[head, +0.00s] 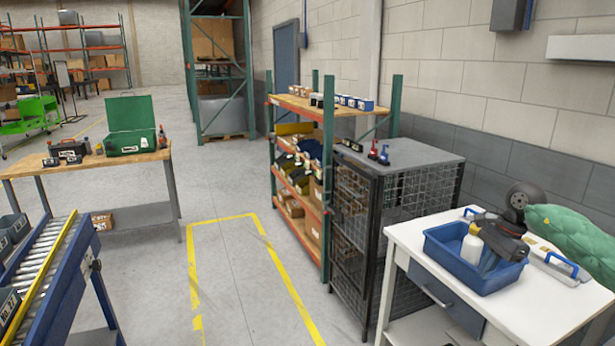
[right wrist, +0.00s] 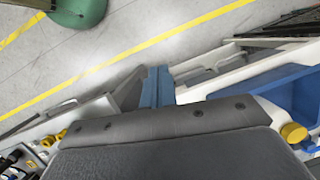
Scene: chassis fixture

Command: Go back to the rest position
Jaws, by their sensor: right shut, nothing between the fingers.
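My right gripper (head: 487,264) shows in the head view above the blue bin (head: 437,254) on the white workbench (head: 535,318). Its dark body comes down beside a white bottle (head: 471,248) with a yellow cap, which stands in the bin. In the right wrist view its blue-grey fingertips (right wrist: 158,86) are together, with nothing between them. The yellow cap (right wrist: 293,132) is close to the right of the gripper body there. I cannot tell whether the gripper touches the bin. My left gripper is not in view.
Left of the workbench stands a dark mesh cage (head: 415,215) with small bottles on top, then a stocked shelf rack (head: 300,104). A roller conveyor (head: 45,265) is at left. The yellow-lined floor between is clear.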

